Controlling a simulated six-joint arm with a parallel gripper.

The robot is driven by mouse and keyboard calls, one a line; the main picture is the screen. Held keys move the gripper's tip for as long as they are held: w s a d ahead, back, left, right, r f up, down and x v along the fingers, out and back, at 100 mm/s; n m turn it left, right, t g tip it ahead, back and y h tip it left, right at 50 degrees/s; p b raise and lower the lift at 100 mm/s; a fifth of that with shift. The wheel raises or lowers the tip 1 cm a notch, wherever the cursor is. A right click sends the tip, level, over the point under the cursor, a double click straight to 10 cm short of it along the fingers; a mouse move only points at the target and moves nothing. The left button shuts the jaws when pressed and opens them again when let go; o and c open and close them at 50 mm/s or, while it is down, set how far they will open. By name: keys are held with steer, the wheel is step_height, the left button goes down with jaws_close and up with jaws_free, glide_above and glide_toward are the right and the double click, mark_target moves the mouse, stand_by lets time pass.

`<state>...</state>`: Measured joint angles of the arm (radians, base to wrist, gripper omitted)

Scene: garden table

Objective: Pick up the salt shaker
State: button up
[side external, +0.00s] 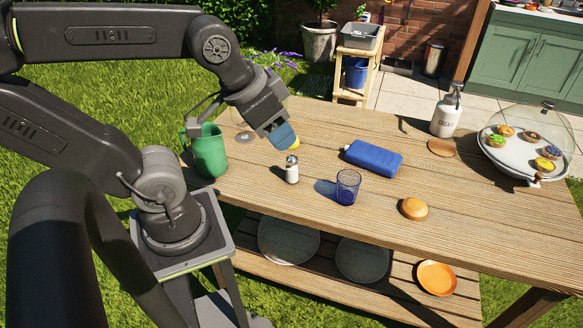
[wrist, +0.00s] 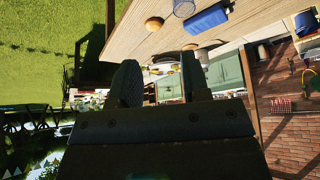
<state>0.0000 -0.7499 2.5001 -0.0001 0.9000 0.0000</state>
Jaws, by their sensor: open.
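The salt shaker (side external: 292,169) stands upright on the wooden table in the side view, with a pale body and a metal cap. My gripper (side external: 282,136) is above the table, a little above and left of the shaker in the picture, and apart from it. A blue and yellow patch shows at its end; I cannot tell if that is part of the fingers or a thing behind. In the wrist view my gripper (wrist: 161,78) has two dark fingers spread with an empty gap. The shaker does not show in that view.
A blue glass (side external: 347,187) stands right of the shaker, with a blue case (side external: 373,158) behind it and a round bun (side external: 414,208) farther right. A green pitcher (side external: 209,152) stands at the left end. A white dispenser (side external: 446,113) and a domed cake stand (side external: 525,150) are far right.

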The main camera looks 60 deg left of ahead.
steer(key=o, duration=0.5)
steer(key=m+g+y, duration=0.4)
steer(key=m, duration=1.8)
glide_toward(292, 157)
steer(key=x, duration=0.5)
steer(key=w+x, duration=0.1)
steer(key=x, duration=0.1)
steer(key=shift+a+f, duration=0.15)
steer(key=shift+a, duration=0.1)
steer(key=shift+s+x, duration=0.25)
steer(key=shift+x, duration=1.05)
steer(key=shift+s+x, duration=0.2)
steer(key=shift+x, duration=1.15)
